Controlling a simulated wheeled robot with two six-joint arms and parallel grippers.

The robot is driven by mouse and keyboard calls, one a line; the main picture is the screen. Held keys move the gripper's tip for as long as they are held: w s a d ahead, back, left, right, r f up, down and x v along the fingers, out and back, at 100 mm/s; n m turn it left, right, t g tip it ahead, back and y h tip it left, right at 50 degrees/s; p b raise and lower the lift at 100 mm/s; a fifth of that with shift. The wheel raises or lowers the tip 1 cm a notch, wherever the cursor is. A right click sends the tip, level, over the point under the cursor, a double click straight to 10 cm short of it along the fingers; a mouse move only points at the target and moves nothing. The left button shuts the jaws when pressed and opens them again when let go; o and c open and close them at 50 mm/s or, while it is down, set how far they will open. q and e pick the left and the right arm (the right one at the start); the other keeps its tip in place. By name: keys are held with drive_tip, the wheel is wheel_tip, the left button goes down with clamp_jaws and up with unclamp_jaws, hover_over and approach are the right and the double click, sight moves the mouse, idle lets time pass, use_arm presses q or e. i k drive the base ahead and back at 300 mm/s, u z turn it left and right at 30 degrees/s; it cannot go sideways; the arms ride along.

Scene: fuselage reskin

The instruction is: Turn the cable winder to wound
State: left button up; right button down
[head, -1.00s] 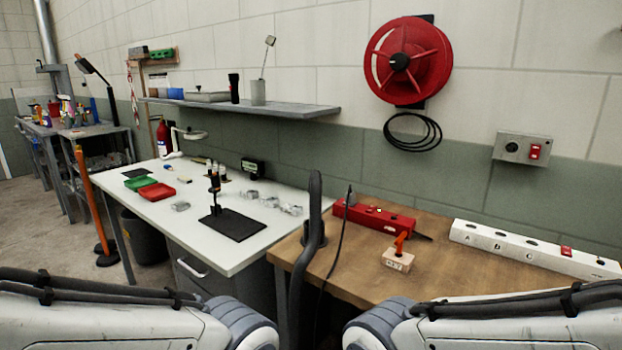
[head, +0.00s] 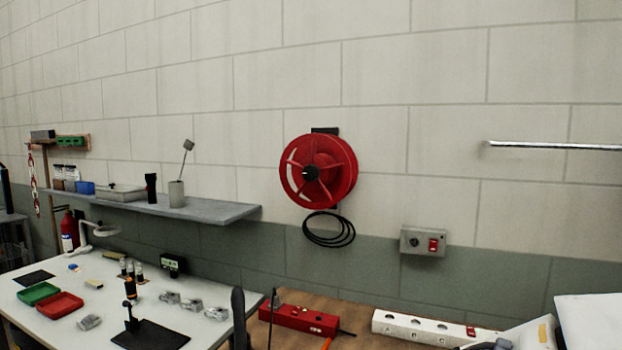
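The cable winder (head: 318,171) is a red spoked reel with a black hub, mounted on the block wall in the middle of the head view. A white mark shows on the left of its rim. A black cable (head: 328,229) hangs in loops below it. Neither of my grippers is in view. Pale arm parts of mine show at the bottom right, well apart from the winder.
A grey shelf (head: 225,213) with a cup and tools ends left of the winder. A switch box (head: 423,242) is on the wall at right. Below stand a white table (head: 70,320) and a wooden bench (head: 365,318) with a red case (head: 300,318) and white power strip (head: 415,327). A metal rail (head: 555,146) is at upper right.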

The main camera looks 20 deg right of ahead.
sight(311, 172)
drive_tip(key=u, duration=1.55)
drive_tip(key=i, duration=1.6)
drive_tip(key=z, duration=2.8)
